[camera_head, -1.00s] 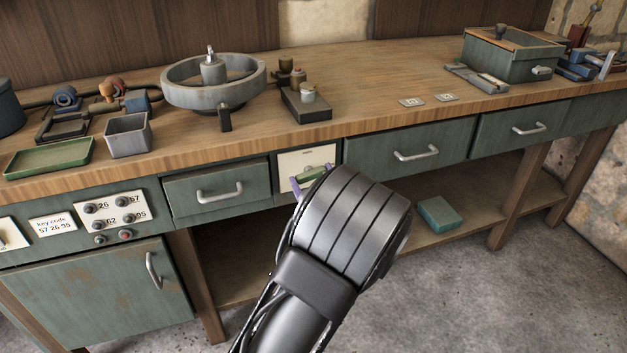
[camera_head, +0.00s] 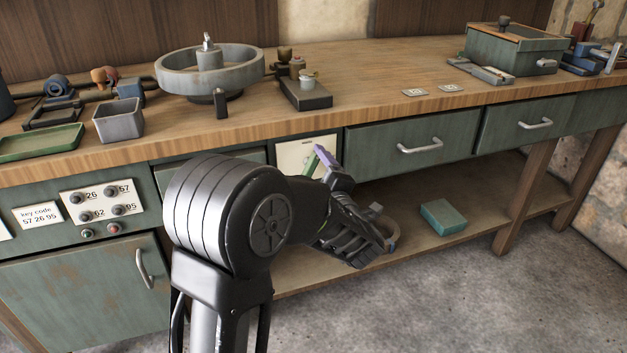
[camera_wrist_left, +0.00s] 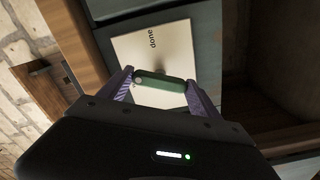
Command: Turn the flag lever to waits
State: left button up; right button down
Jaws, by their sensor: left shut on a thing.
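The flag lever (camera_head: 311,163) is a short green bar on a cream plate (camera_head: 289,158) set in the bench front. In the head view it stands steeply tilted, partly hidden by my gripper. My left gripper (camera_head: 326,157), with purple fingers, is shut on it. In the left wrist view the green lever (camera_wrist_left: 160,82) lies between the two fingertips of my left gripper (camera_wrist_left: 160,77), in front of the plate (camera_wrist_left: 178,45). The word "done" shows on that plate; no "waits" mark is readable. My right gripper is not in view.
A drawer (camera_head: 420,145) with a metal handle is right of the plate. A button panel (camera_head: 103,201) and a key code label (camera_head: 38,215) are at left. A teal box (camera_head: 442,216) lies on the lower shelf. A grey wheel (camera_head: 170,75) stands on the bench.

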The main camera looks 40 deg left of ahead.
pick_arm(q)
jog(key=n+b, duration=0.1)
jog(key=b, duration=0.1)
jog(key=n+b, duration=0.1)
jog(key=n, duration=0.1)
jog(key=shift+f+b, duration=0.25)
jog(key=shift+b, duration=0.1)
jog(key=shift+r+n+b, duration=0.15)
jog(key=shift+n+b, duration=0.75)
jog(key=shift+n, duration=0.2)
jog(key=o, duration=1.4)
jog(key=shift+r, duration=0.1)
jog(key=shift+d, duration=0.1)
